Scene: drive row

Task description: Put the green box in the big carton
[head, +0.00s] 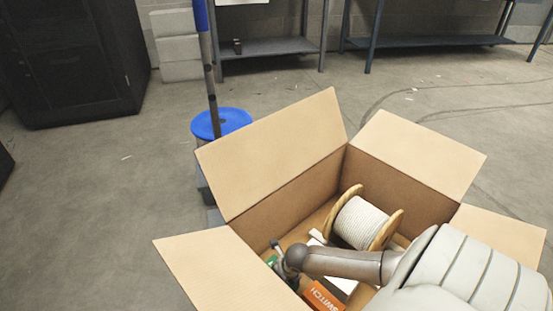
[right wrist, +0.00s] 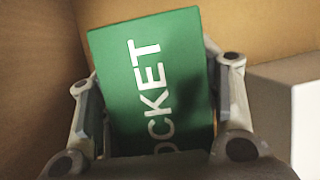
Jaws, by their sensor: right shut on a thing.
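The green box (right wrist: 152,85) with white lettering is between the fingers of my right gripper (right wrist: 155,75) in the right wrist view. The gripper is shut on it. In the head view my right arm reaches from the right into the open big carton (head: 285,200), and my right gripper (head: 277,256) is down inside it near the left wall. Only a sliver of the green box (head: 271,261) shows there. Brown carton walls surround it in the right wrist view. I cannot tell whether it touches the carton floor. My left gripper is not in view.
Behind are a blue round-topped object (head: 221,123), a black cabinet (head: 65,60) and metal shelves (head: 270,47).

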